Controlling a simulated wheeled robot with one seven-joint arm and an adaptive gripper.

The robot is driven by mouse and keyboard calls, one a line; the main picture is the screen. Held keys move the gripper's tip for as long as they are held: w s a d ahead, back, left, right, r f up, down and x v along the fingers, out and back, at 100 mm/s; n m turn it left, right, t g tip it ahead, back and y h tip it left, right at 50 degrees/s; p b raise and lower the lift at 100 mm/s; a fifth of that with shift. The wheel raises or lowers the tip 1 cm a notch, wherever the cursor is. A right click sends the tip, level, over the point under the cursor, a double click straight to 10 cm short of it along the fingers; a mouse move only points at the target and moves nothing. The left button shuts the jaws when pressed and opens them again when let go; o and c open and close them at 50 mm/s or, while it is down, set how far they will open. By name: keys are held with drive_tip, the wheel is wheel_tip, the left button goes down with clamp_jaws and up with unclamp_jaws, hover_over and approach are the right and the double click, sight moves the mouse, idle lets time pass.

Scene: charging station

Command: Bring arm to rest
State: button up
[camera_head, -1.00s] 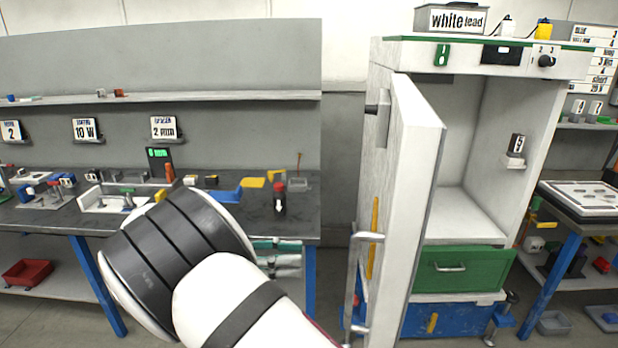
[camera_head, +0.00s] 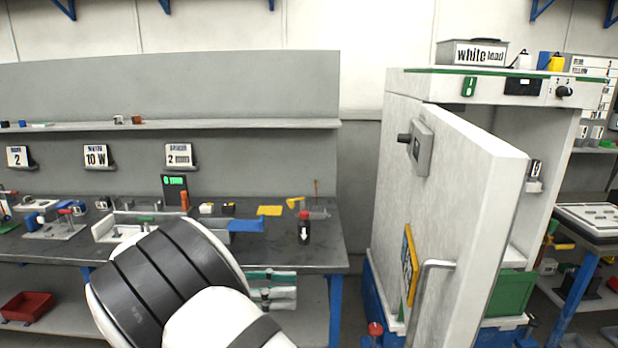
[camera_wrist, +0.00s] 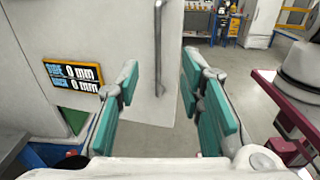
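My arm crosses the lower left of the head view, with its large black and white joint in front of the workbench. My gripper (camera_head: 270,288) shows partly behind the arm, with teal finger pads below the bench edge. In the wrist view my gripper (camera_wrist: 160,105) is open, its two teal pads wide apart with nothing between them. Beyond the fingers stand the white cabinet door (camera_wrist: 100,30) and its vertical handle (camera_wrist: 158,45). In the head view the door (camera_head: 465,190) hangs partly open, with its handle (camera_head: 425,290) apart from the gripper.
The workbench (camera_head: 330,250) carries several small tools and a black bottle (camera_head: 304,228). A green drawer (camera_head: 512,292) sticks out below the cabinet's opening. A red bin (camera_head: 27,306) lies on the lower shelf.

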drive_tip(key=s+d+r+m+g+y, duration=0.25)
drive_tip(key=d+r+y, duration=0.2)
drive_tip(key=d, duration=0.45)
drive_tip(key=s+d+r+m+g+y, duration=0.1)
drive_tip(key=s+d+r+m+y, duration=0.25)
drive_tip(key=d, duration=0.55)
drive_tip(key=s+d+r+m+t+y, duration=0.1)
drive_tip(key=s+d+m+t+y, duration=0.2)
drive_tip(key=s+m+t+y, duration=0.1)
drive_tip(key=s+d+r+m+t+y, duration=0.2)
drive_tip(key=s+d+m+t+y, duration=0.1)
drive_tip(key=s+m, duration=0.5)
drive_tip(key=shift+s+d+t+y, duration=0.3)
drive_tip(key=shift+s+t+y, duration=0.55)
drive_tip(key=shift+s+y, duration=0.55)
drive_tip(key=shift+d+r, duration=0.1)
drive_tip(key=shift+r, duration=0.05)
